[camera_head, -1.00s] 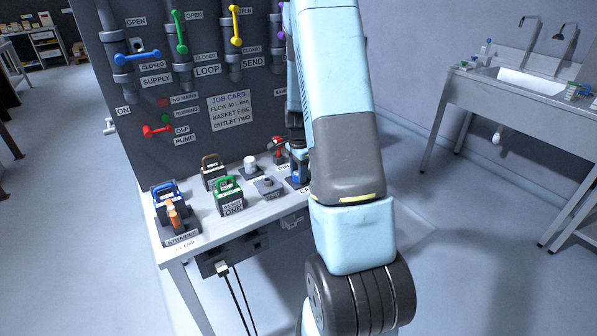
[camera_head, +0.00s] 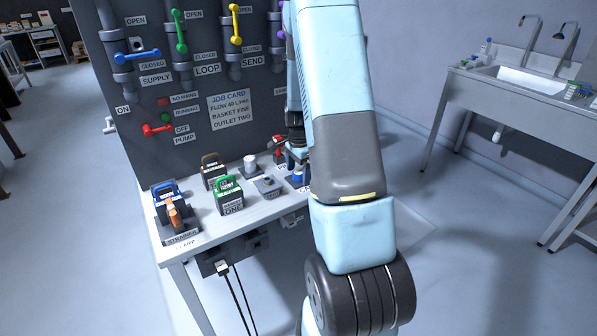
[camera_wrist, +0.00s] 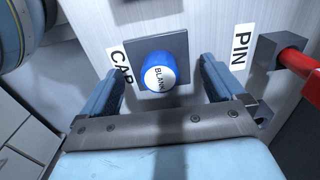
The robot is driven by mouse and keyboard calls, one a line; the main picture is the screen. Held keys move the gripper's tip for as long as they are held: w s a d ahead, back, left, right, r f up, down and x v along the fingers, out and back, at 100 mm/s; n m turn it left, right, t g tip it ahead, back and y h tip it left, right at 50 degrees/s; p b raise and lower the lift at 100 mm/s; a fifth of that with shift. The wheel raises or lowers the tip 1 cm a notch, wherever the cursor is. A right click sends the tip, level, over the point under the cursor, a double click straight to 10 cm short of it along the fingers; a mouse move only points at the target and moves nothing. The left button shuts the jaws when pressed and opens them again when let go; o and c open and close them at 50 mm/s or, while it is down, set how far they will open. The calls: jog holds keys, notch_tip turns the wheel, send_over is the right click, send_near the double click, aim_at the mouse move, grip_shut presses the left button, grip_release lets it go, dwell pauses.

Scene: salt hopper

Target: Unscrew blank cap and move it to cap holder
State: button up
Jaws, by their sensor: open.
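The blue blank cap (camera_wrist: 165,72), with a white top marked BLANK, sits on a dark square plate (camera_wrist: 178,42) beside a label reading CAP (camera_wrist: 121,68). In the wrist view my gripper (camera_wrist: 160,78) is open, with one finger on each side of the cap and a gap to both. The fingers hold nothing. In the head view the blue cap (camera_head: 298,173) shows just below my gripper at the back right of the bench, partly hidden by my arm.
A red pin handle (camera_wrist: 297,62) stands close to the right finger, beside a PIN label (camera_wrist: 243,50). A valve panel (camera_head: 190,105) rises behind.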

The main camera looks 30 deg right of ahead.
aim_at(299, 172)
jog(key=shift+r, duration=0.1)
jog(key=shift+r, duration=2.95)
jog(key=shift+r, duration=0.1)
notch_tip(299, 172, up, 14)
jog(key=shift+f, duration=0.25)
jog(key=shift+d, duration=0.1)
jog(key=s+a+r+n+t, duration=0.3)
jog(key=s+a+r+n, duration=0.6)
jog(key=s+a+r, duration=0.25)
jog(key=s+a+r+n+t, duration=0.1)
jog(key=s+a+n, duration=0.3)
jog(key=s, duration=0.3)
jog(key=s+a+n+t, duration=0.1)
jog(key=s+a+n, duration=0.2)
jog(key=s, duration=0.4)
jog(key=shift+a+r+n+t, duration=0.3)
jog(key=shift+a+r+n, duration=0.05)
jog(key=shift+n, duration=0.45)
